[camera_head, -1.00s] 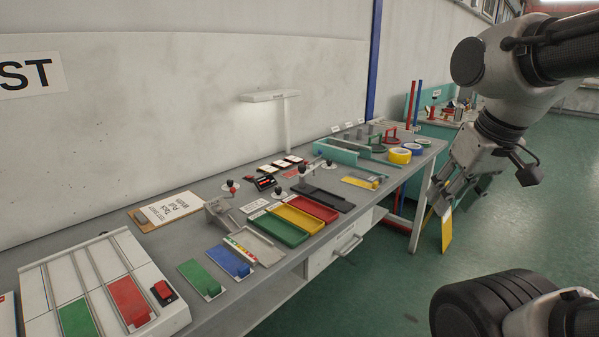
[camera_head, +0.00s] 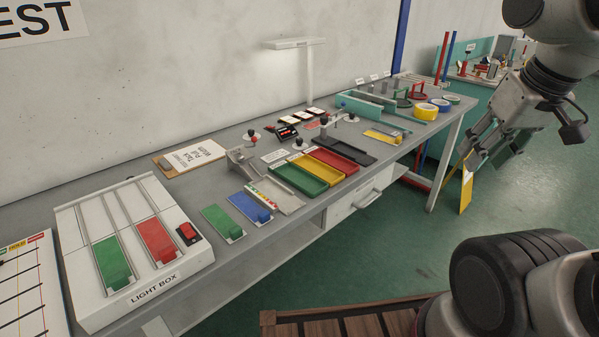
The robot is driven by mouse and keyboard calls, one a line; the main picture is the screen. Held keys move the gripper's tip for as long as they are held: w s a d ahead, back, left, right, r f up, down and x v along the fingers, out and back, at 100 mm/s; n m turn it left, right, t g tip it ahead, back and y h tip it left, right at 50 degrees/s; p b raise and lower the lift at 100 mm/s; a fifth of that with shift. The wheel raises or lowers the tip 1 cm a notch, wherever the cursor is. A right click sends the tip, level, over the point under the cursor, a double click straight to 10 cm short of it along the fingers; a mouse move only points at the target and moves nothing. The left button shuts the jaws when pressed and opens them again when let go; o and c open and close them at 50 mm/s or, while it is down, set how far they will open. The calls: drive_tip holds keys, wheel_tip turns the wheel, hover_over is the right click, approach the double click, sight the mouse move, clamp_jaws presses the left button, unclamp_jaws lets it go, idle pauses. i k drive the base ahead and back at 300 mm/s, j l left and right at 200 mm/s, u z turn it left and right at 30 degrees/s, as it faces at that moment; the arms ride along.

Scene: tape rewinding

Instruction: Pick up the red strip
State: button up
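A red strip (camera_head: 157,241) lies in the right-hand channel of the white light box (camera_head: 72,225), at the lower left of the head view. A green strip (camera_head: 113,262) lies in the channel to its left. My gripper (camera_head: 474,154) hangs at the far right, beyond the table's right end and far from the red strip. Its fingers look apart, with nothing clearly between them. A yellow board (camera_head: 467,189) shows just below the fingertips; I cannot tell how far behind them it is.
Beside the light box lie a loose green strip (camera_head: 222,222) and a blue strip (camera_head: 246,207). Green, yellow and red trays (camera_head: 340,159) stand mid-table. Tape rolls (camera_head: 426,111) sit at the far end. A wooden slatted surface (camera_head: 345,322) is at the bottom. Green floor is open at right.

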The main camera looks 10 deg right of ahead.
sight(316, 125)
drive_tip(key=i+l+u, duration=0.2)
drive_tip(key=u, duration=0.3)
drive_tip(key=i+l+u, duration=0.1)
drive_tip(key=l+u, duration=0.4)
drive_tip(key=i+l, duration=0.1)
drive_tip(key=l, duration=0.4)
drive_tip(key=i+l+u, duration=0.1)
drive_tip(key=l, duration=0.45)
drive_tip(key=i+l+u, duration=0.1)
drive_tip(key=l, duration=0.4)
drive_tip(key=i+l, duration=0.1)
drive_tip(key=l, duration=0.45)
